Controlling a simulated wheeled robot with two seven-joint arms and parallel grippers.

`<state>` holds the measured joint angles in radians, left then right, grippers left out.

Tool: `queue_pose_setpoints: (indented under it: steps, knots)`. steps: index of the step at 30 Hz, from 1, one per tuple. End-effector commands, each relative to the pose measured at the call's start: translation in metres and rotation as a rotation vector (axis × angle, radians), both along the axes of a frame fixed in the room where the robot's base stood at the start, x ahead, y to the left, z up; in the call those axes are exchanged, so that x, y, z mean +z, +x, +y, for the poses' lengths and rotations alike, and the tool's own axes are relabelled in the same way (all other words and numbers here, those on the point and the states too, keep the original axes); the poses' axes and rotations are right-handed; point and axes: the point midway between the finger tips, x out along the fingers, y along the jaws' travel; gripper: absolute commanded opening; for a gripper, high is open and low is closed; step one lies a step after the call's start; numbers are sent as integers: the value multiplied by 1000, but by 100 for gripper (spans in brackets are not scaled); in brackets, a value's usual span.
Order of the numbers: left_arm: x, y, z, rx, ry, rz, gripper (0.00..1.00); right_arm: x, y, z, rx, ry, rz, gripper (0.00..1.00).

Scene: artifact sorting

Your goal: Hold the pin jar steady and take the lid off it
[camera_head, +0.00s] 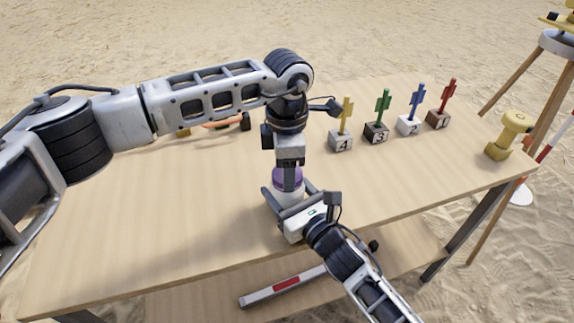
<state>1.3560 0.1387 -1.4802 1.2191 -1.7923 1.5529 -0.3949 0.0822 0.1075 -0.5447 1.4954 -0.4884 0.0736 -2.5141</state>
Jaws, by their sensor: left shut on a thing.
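The pin jar (284,199) is a small pale jar with a purple lid (287,176), upright near the table's front edge. My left gripper (289,180) points straight down from above and is shut on the purple lid. The lid appears to sit at the jar's top; any gap under it is too small to tell. My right gripper (289,193) reaches in from the lower right, with a finger on either side of the jar body. Whether its fingers press on the jar is not clear. The jar's lower part is hidden behind the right gripper.
Numbered blocks with coloured cactus-like pieces, yellow (347,118), green (382,112), blue (415,106) and red (446,101), stand at the back right. A yellow object (506,137) stands at the right edge. An orange-handled tool (222,124) lies behind my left arm. The table's left (130,220) is clear.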

Motion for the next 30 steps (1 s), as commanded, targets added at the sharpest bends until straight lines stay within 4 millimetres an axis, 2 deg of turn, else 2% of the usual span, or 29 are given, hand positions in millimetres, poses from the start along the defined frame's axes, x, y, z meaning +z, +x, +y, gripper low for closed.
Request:
queue_pose_setpoints:
  steps: [14,30]
  knots:
    - [1,0,0,-3,0,0,26,-1,0,0,0,0,1,0]
    - [20,0,0,-3,0,0,26,-1,0,0,0,0,2,0]
